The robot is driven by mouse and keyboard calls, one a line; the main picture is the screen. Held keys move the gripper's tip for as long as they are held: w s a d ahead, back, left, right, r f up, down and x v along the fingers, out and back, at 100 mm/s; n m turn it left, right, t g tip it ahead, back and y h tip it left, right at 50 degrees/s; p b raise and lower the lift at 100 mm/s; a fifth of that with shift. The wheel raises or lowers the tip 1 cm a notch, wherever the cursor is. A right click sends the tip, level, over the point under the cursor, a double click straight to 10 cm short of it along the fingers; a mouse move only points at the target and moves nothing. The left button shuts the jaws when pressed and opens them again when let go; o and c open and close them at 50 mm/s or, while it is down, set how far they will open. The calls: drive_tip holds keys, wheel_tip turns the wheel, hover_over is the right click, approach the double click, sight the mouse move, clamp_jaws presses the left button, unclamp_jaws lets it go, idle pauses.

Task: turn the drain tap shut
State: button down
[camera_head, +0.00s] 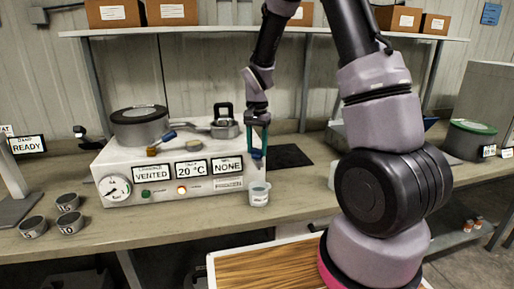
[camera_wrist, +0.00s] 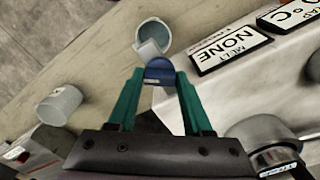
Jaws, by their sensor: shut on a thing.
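My gripper (camera_head: 258,150) is at the right end of the white machine (camera_head: 130,162), pointing down. Its green fingers are closed on a small blue piece (camera_wrist: 160,70), which also shows faintly in the head view (camera_head: 257,154). The blue piece appears to be the drain tap's handle; the fingers hide part of it, and I cannot tell its turn angle. A pale block, perhaps the spout, shows just beyond it in the wrist view (camera_wrist: 148,50). A translucent cup (camera_head: 259,193) stands directly below; it also shows in the wrist view (camera_wrist: 155,30).
The machine carries a round lidded vessel (camera_head: 139,125), a small pan (camera_head: 224,128) and front signs reading VENTED, 20 °C and NONE. Several grey cups (camera_head: 70,222) stand at the bench's left. A black mat (camera_head: 287,157) lies right of the gripper. A shelf (camera_head: 220,31) with boxes runs above.

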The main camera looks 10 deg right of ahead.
sight(257, 149)
drive_tip(key=m, duration=0.5)
drive_tip(key=shift+m, duration=0.3)
drive_tip(key=m, duration=0.5)
idle(0.4)
drive_tip(key=shift+c, duration=1.6)
unclamp_jaws()
wheel_tip(257, 149, up, 11)
